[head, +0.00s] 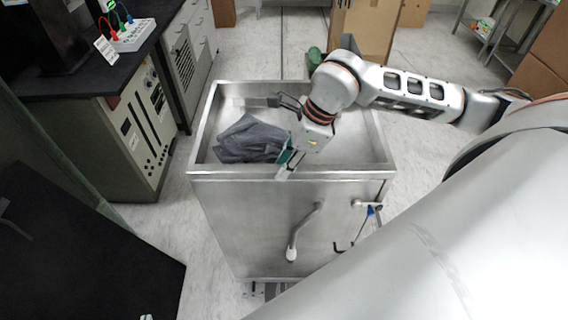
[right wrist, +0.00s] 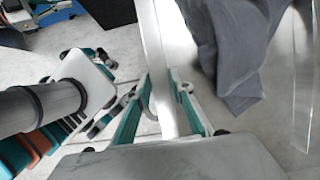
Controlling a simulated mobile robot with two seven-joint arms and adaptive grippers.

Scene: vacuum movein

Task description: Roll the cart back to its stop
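The steel cart (head: 225,215) stands in the middle of the head view, its open top facing me. A dark grey cloth (head: 247,138) lies crumpled inside, and shows at the upper right in the right wrist view (right wrist: 235,45). My right gripper (head: 287,165) reaches down at the cart's near rim. In the right wrist view its teal fingers (right wrist: 160,95) sit on both sides of the steel rim (right wrist: 160,60) and appear shut on it. My left gripper is not in view. I cannot identify the stop with certainty.
A lever handle (head: 305,230) and a hook with a blue part (head: 370,211) are on the cart's front. A cabinet (head: 135,130) stands close on the left, a black panel (head: 90,260) at the lower left. A cardboard box (head: 362,30) stands behind. Floor (head: 215,245) shows beside the cart.

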